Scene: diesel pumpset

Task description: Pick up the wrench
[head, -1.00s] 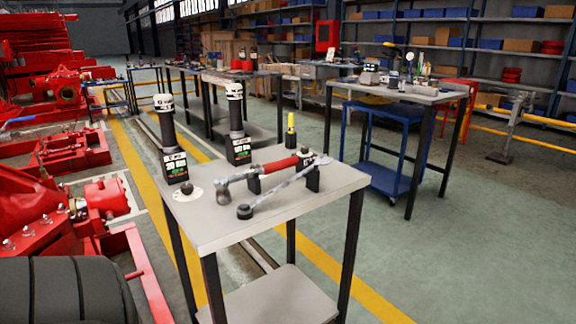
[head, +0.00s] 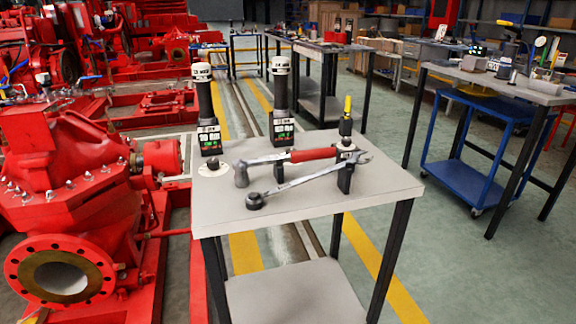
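The wrench (head: 318,177) is a long silver tool in the head view. It lies slanted over black supports on the grey table (head: 386,193), with an open jaw at its right end and a round dark end at lower left. A hammer with a red grip (head: 313,155) lies just behind it, also raised on supports. Neither of my grippers shows in the view.
Two black cylinder tools with white tops (head: 207,112) (head: 281,100) and a yellow-topped tool (head: 347,118) stand behind the wrench. Red pump machinery (head: 70,190) is close on the left. A blue cart (head: 468,183) stands under a bench at right. Floor right of the table is clear.

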